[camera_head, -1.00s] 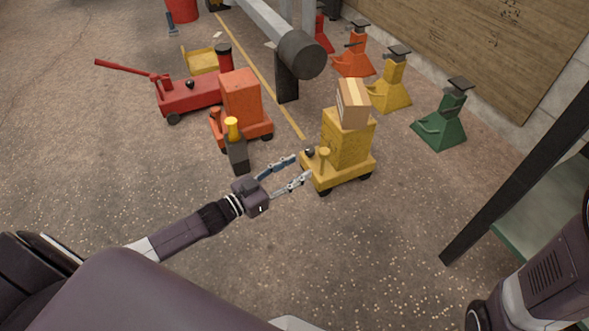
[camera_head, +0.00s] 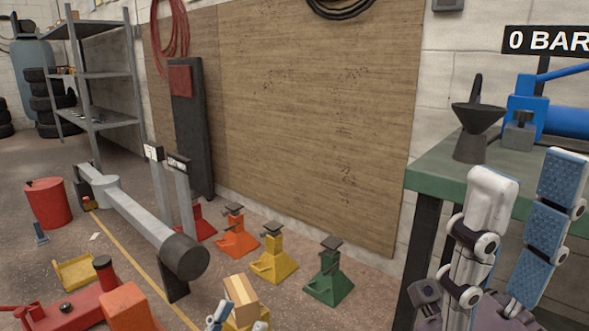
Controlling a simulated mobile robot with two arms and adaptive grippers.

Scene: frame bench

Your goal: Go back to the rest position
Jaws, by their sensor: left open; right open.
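My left gripper (camera_head: 238,321) shows only as two fingertips at the bottom edge, spread apart, by the yellow jack (camera_head: 246,314) with a cardboard box (camera_head: 241,292) on top. The rest of that gripper is below the picture. I cannot tell how far its tips are from the jack. My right gripper (camera_head: 527,178) is large at the right, fingers pointing up, apart and empty. It stands in front of the green bench (camera_head: 438,168) and hides part of it.
Red, orange, yellow and green jack stands (camera_head: 328,284) line the plywood wall panel (camera_head: 310,130). A grey beam (camera_head: 135,217) ends in a dark round cap. A red jack (camera_head: 75,314) and an orange block (camera_head: 131,306) are at lower left. A black funnel (camera_head: 474,118) stands on the bench.

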